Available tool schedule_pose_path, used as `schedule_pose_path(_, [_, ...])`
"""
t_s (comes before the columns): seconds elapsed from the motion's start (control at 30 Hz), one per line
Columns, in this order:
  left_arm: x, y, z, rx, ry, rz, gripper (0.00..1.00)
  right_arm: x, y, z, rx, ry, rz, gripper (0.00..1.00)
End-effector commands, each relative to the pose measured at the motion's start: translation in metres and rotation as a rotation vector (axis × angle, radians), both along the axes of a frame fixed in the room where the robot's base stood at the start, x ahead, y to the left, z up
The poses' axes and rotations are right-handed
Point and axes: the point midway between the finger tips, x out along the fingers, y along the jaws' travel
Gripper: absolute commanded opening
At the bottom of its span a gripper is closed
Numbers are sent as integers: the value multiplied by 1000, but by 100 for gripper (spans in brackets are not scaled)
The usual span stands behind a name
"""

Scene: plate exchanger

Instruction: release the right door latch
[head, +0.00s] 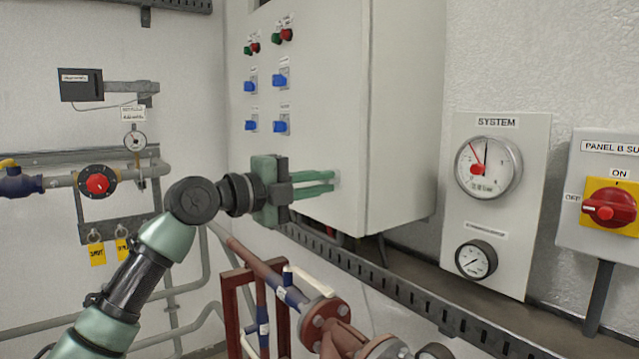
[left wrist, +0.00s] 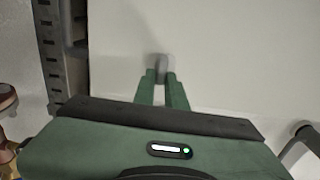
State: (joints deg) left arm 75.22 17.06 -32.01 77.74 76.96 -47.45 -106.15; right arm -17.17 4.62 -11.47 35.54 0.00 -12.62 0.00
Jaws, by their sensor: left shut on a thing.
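The pale cabinet (head: 320,90) stands in the middle of the head view, its front door face looking closed. My left gripper (head: 336,182) reaches in from the left, its two green fingers lying across the lower right part of the door. The fingers are shut on a small grey latch (left wrist: 161,64), which shows between the fingertips (left wrist: 161,80) in the left wrist view. In the head view the latch is mostly hidden by the fingers, so how it is turned cannot be told. My right gripper is in neither view.
Blue switches (head: 280,79) and red and green buttons (head: 286,34) are on the door. A perforated cable tray (head: 400,292) runs below the cabinet. Flanged red piping (head: 325,318) stands in front. A gauge panel (head: 500,200) and a red rotary switch (head: 610,206) are to the right.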

Motion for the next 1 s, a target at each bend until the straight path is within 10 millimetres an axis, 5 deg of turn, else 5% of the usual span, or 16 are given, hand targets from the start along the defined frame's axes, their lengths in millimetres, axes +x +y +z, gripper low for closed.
schedule_pose_path(0.1, [0, 0, 0, 2, -1, 0, 34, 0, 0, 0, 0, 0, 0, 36])
schedule_pose_path(0.47, [-2, 4, -1, 1, -1, 1, 34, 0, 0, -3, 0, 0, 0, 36])
schedule_pose_path(1.0, [-45, 62, -1, 2, -1, 0, 34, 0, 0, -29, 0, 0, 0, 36])
